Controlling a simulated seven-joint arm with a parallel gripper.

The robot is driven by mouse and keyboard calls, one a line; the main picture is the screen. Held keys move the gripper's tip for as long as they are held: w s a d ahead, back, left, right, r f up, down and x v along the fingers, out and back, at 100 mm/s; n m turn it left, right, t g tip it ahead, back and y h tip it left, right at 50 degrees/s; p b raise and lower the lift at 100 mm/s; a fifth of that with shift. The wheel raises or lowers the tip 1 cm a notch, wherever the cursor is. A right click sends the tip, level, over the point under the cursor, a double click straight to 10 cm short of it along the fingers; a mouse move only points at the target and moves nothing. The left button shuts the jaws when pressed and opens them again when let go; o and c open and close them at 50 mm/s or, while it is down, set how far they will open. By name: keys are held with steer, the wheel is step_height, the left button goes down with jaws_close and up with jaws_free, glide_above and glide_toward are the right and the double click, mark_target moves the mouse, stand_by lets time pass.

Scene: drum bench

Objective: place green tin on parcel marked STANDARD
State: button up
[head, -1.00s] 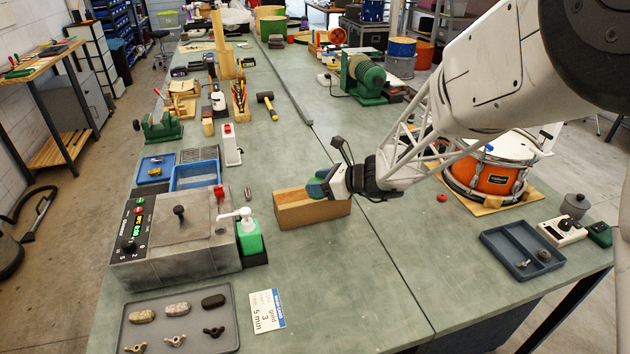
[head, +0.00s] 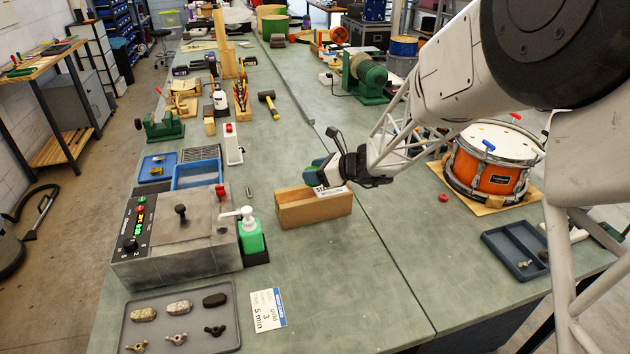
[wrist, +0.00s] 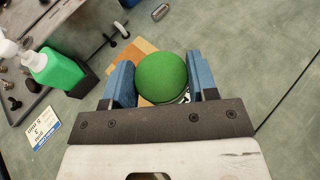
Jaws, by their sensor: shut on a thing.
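The green tin (wrist: 162,78) shows in the wrist view as a rounded green top with a sliver of pale, dark-marked side. My gripper (wrist: 162,85) is shut on it, with a blue finger on each side. In the head view my gripper (head: 312,174) is just above a long tan box (head: 316,212), and the tin is mostly hidden there. A white patch with dark marks shows at the box's top; I cannot tell what it belongs to. The box also shows behind the tin in the wrist view (wrist: 143,47). I can read no STANDARD mark on any parcel.
A green pump bottle (head: 250,236) and a grey control box (head: 175,240) stand left of the tan box. A white card (head: 268,309) and a grey tray (head: 180,338) lie nearer. An orange drum (head: 490,170) and a divided tray (head: 515,250) are right. Bench in front is clear.

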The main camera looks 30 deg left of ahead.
steer(key=shift+f, duration=1.65)
steer(key=shift+f, duration=0.1)
steer(key=o, duration=1)
steer(key=shift+c, duration=0.2)
steer(key=v, duration=1.2)
steer(key=shift+r, duration=0.2)
